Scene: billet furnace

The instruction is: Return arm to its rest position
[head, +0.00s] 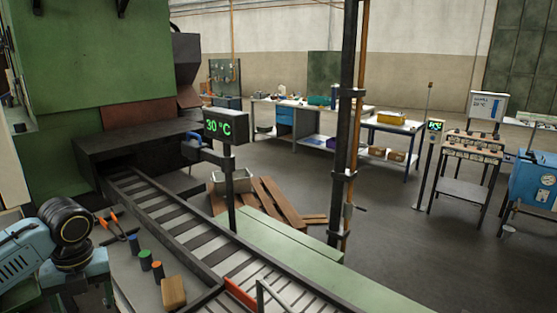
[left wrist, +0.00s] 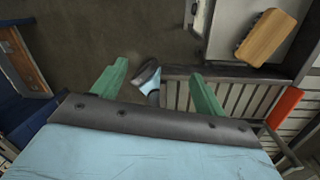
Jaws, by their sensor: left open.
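My left arm (head: 65,240), pale blue with a thick black joint, comes in at the lower left of the head view. Its gripper cannot be made out there. In the left wrist view my left gripper (left wrist: 158,73) has two green fingers spread wide apart. I see nothing held between them. A pale blue piece with a dark rim shows in the gap, and I cannot tell what it is. My right gripper is in neither view.
A roller conveyor (head: 190,225) runs from the green furnace (head: 60,60) toward the front. A tan block (head: 173,291), several small cylinders and orange-handled tools lie beside it. A 30 °C display (head: 226,126) and a dark post (head: 344,130) stand beyond.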

